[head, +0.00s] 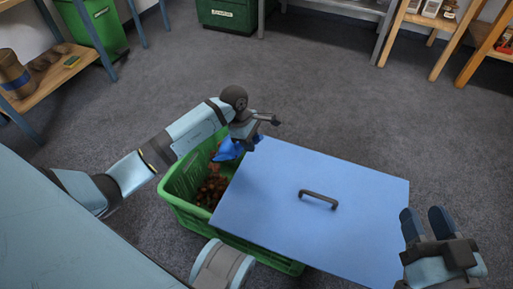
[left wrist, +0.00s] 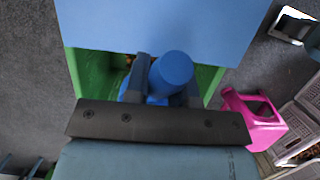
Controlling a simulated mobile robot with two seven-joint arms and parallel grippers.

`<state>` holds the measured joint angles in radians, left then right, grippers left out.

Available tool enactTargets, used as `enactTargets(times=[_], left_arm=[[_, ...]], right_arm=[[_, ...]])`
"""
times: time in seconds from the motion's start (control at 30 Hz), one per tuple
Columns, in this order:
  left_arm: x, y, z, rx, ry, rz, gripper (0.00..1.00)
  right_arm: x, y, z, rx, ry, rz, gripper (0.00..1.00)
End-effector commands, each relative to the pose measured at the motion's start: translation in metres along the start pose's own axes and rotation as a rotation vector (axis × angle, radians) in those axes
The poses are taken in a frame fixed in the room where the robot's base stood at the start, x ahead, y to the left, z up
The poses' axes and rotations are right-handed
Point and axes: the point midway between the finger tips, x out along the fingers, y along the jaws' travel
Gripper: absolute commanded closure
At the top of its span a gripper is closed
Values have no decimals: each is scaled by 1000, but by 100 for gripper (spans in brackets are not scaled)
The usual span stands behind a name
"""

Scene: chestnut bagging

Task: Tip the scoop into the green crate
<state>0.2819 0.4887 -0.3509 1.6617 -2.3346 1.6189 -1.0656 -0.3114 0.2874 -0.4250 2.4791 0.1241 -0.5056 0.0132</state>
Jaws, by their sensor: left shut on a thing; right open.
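The green crate (head: 184,205) stands on the floor. A blue lid (head: 290,228) with a dark handle (head: 318,198) covers most of it, leaving its left end open. Brown chestnuts (head: 211,190) show in that opening. My left gripper (head: 243,131) is above the opening, shut on the blue scoop (head: 228,151). The scoop hangs over the opening beside the lid's edge; its contents cannot be made out. In the left wrist view the scoop's round blue handle (left wrist: 173,69) is between the fingers. My right gripper (head: 428,223) is open and empty beside the lid's right edge.
A pink container (left wrist: 253,118) and grey crates (left wrist: 295,133) show at the right of the left wrist view. Wooden shelves (head: 455,45) stand at the back right, and a green bin (head: 103,28) at the back left. The carpet beyond the crate is clear.

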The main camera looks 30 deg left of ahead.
Motion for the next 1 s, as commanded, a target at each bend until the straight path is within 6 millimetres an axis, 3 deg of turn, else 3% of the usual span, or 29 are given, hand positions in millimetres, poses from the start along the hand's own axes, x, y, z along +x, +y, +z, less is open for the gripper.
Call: enactTargets(times=[0.5, 1.0], left_arm=[[-46, 0, -37, -1, -306, 1, 100], [-60, 0, -48, 0, -407, -1, 100]], right_arm=[[-1, -2, 6, 28, -11, 7, 57], [1, 3, 0, -27, 18, 2, 57]])
